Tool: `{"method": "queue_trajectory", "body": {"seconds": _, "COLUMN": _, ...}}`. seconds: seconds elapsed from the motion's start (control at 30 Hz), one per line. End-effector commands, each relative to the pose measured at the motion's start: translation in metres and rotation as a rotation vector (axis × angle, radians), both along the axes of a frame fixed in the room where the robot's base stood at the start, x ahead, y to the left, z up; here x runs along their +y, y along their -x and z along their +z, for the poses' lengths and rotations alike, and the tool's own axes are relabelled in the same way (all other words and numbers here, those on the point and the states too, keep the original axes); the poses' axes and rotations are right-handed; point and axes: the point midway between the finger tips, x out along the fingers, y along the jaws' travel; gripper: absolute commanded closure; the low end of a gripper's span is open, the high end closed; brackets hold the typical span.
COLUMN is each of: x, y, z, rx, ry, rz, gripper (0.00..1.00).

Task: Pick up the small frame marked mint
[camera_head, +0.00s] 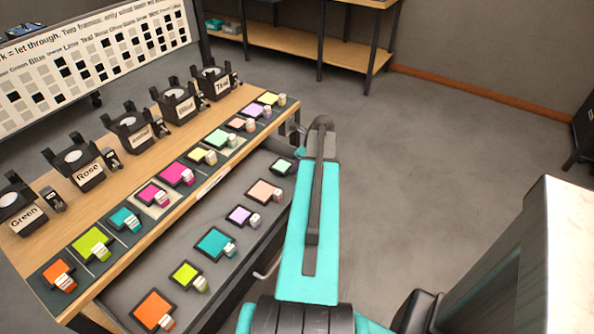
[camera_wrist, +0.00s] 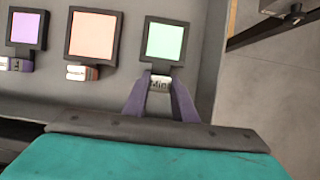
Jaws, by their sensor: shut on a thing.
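The small mint frame (camera_wrist: 165,42) is a pale green square in a dark border with a labelled tab (camera_wrist: 160,84). It lies at the far end of the open drawer, and it also shows in the head view (camera_head: 283,166). My gripper (camera_wrist: 160,80) is shut on the tab of the mint frame, one purple finger on each side. In the head view my teal arm reaches over the drawer and hides the gripper's fingers. The frame seems to be at drawer-floor level; I cannot tell whether it touches.
Open floor (camera_head: 450,130) lies to the right.

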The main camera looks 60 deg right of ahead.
Motion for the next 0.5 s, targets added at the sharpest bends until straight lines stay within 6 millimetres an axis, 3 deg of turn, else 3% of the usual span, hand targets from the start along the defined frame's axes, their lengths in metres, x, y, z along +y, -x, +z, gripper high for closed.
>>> {"method": "queue_trajectory", "body": {"seconds": 0.5, "x": 0.000, "y": 0.000, "z": 0.065, "rx": -0.001, "ry": 0.001, "rz": 0.001, "gripper": 1.00}}
